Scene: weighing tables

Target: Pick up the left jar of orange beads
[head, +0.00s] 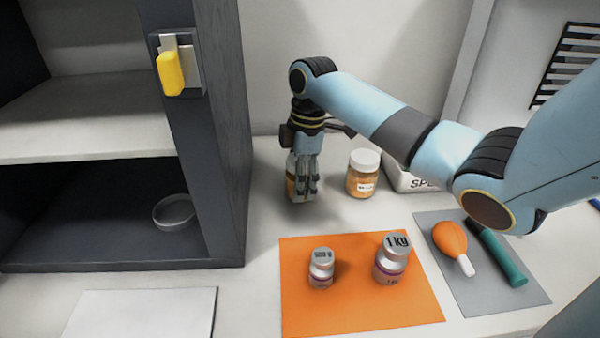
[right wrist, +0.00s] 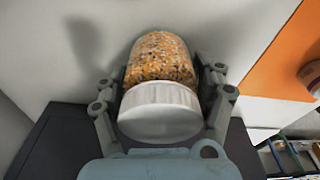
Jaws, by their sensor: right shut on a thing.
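The left jar of orange beads (head: 291,186) stands near the back wall, mostly hidden behind my right gripper (head: 309,190) in the head view. In the right wrist view the jar (right wrist: 160,58) shows orange beads and a white lid (right wrist: 160,108). My right gripper's fingers (right wrist: 161,95) are on both sides of the jar, shut on it near the lid. Whether the jar's base touches the table is hard to tell. A second jar of orange beads (head: 362,176) with a white lid and a label stands to the right, apart from the gripper. My left gripper is not in view.
An orange mat (head: 335,315) holds two metal weights (head: 321,268) (head: 392,258). A grey mat (head: 480,292) holds an orange bulb blower (head: 452,244) and a green-handled tool (head: 498,256). A dark shelf cabinet (head: 215,150) stands close on the left.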

